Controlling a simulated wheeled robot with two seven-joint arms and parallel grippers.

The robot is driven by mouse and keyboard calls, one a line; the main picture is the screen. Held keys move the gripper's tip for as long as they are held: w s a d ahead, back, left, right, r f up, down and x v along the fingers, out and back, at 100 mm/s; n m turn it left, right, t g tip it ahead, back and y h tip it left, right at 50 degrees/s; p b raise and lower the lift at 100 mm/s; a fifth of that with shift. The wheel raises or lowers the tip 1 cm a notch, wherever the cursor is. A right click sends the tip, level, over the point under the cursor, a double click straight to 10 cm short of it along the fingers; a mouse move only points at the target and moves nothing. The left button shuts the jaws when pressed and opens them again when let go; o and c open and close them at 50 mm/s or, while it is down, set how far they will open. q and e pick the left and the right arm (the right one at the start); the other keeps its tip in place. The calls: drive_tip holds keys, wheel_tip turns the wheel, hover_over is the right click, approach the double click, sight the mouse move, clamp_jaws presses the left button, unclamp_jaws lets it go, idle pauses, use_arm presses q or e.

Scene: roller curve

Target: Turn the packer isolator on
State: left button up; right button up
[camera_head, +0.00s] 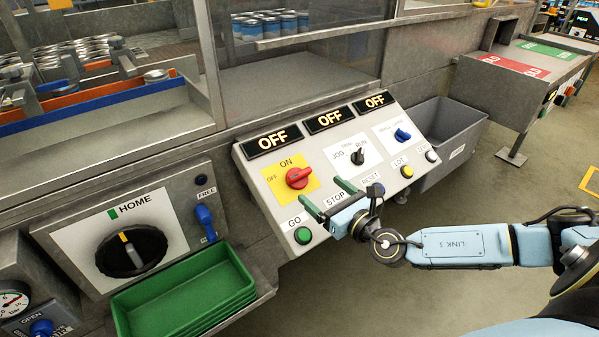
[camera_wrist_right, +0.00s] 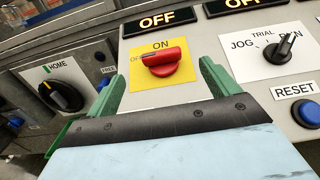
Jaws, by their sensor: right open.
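The isolator is a red rotary knob (camera_head: 298,178) on a yellow plate (camera_head: 274,183) on the sloped grey control panel. The plate is marked OFF at the left and ON at the top. In the wrist view the red knob (camera_wrist_right: 162,62) has its handle lying towards the OFF side. The display above it (camera_head: 273,141) reads OFF. My right gripper (camera_head: 328,196) is open and empty, with green fingers. It is over the panel, to the lower right of the knob and apart from it. In the wrist view the knob shows between and beyond the fingertips (camera_wrist_right: 160,78). My left gripper is not in view.
Two more displays (camera_head: 329,119) read OFF. A black JOG/RUN selector (camera_head: 357,157), a blue switch (camera_head: 402,135), a green GO button (camera_head: 303,235) and a blue RESET button (camera_wrist_right: 306,112) share the panel. A green tray (camera_head: 185,298) and black HOME knob (camera_head: 131,250) stand left.

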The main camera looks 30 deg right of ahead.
sight(301, 172)
drive_tip(key=w, duration=1)
drive_tip(key=shift+a, duration=0.4)
